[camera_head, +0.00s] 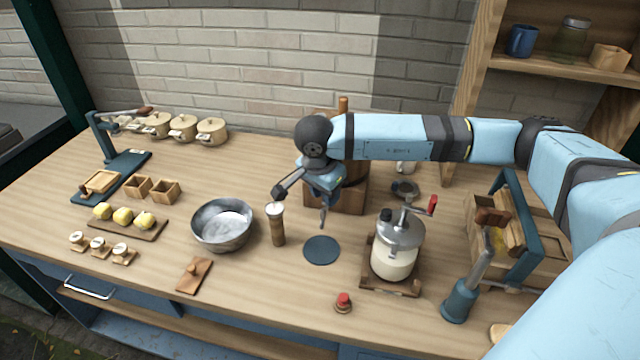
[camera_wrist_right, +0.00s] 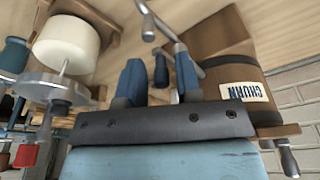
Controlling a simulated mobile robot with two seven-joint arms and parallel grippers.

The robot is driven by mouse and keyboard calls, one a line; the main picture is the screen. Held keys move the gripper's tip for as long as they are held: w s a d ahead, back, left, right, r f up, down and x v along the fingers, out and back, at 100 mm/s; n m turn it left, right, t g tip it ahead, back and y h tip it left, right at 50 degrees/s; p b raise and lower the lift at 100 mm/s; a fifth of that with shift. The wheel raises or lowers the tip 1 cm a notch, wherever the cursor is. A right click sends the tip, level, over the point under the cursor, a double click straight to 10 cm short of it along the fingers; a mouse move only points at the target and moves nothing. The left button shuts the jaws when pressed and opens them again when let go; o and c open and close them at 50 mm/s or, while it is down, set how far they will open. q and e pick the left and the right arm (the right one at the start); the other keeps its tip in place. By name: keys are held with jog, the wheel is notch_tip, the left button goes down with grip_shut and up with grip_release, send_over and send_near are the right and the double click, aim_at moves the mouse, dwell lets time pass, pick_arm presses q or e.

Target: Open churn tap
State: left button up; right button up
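The wooden churn (camera_head: 357,173) stands at the back middle of the table, largely hidden behind my right arm. In the right wrist view the brown churn (camera_wrist_right: 215,45) shows its "CHURN" label. A bent metal tap (camera_wrist_right: 190,50) sticks out by the churn's side, with a dark handle (camera_wrist_right: 160,70) lying between my fingers. My right gripper (camera_wrist_right: 158,75) is open, its two blue fingers apart on either side of that handle, with gaps visible. In the head view my right gripper (camera_head: 322,190) is in front of the churn. My left gripper is not in view.
A dark round mat (camera_head: 322,250) lies below the gripper. A steel bowl (camera_head: 222,225) and a tall wooden-bodied cylinder (camera_head: 276,225) stand left of it. A cranked jar (camera_head: 397,250) stands right. Bare table lies around the mat.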

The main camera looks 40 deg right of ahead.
jog(key=shift+r+p, duration=1.55)
jog(key=shift+r, duration=2)
jog(key=shift+f, duration=0.1)
